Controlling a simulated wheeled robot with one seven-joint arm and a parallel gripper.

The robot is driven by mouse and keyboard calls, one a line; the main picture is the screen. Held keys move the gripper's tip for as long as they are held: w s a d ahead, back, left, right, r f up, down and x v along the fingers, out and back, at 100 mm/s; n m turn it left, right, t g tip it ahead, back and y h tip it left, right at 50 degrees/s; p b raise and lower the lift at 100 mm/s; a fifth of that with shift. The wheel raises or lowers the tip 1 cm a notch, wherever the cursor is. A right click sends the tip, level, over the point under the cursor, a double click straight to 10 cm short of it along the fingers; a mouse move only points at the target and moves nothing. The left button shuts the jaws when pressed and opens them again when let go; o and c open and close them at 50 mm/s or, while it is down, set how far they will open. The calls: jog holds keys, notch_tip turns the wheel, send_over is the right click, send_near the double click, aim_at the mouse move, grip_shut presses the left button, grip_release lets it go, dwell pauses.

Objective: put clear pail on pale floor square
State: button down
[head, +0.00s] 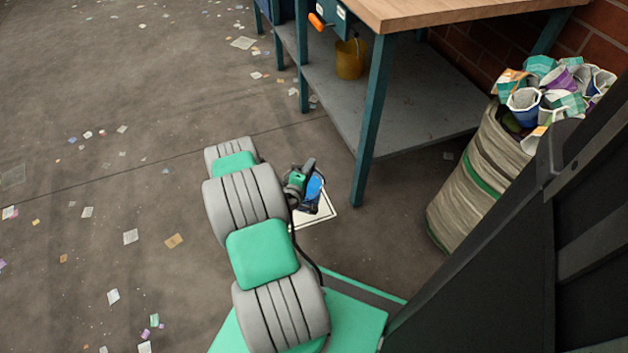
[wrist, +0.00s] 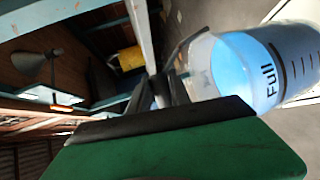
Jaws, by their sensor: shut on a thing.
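The clear pail (wrist: 255,68) is see-through, with blue inside, dark measuring marks and the word "Full". In the head view only a small blue part of it (head: 314,188) shows beside my gripper (head: 307,192). My gripper, also at the middle of the wrist view (wrist: 172,88), is shut on the pail at its near side. I cannot tell whether the pail touches the floor.
A workbench (head: 450,12) with a teal leg stands right behind the square. A yellow bucket (head: 350,60) sits on its grey lower shelf (head: 400,110). A full sack of cups and cartons (head: 485,175) stands at right. Paper scraps litter the open floor at left.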

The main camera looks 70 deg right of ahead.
aim_at(314, 174)
jog(key=d+f+b, duration=0.1)
jog(key=d+f, duration=0.1)
jog(key=d+f+b, duration=0.1)
jog(key=f, duration=0.1)
jog(key=d+f+b, duration=0.1)
jog(key=d, duration=0.1)
jog(key=shift+w+d+f, duration=0.3)
jog(key=shift+f, duration=0.1)
jog(key=shift+w+d+f+b, duration=0.1)
jog(key=shift+d+f+b, duration=0.1)
jog(key=shift+f+b, duration=0.55)
jog(key=shift+d+f+b, duration=0.2)
jog(key=shift+f, duration=1.05)
jog(key=c, duration=1.2)
grip_release()
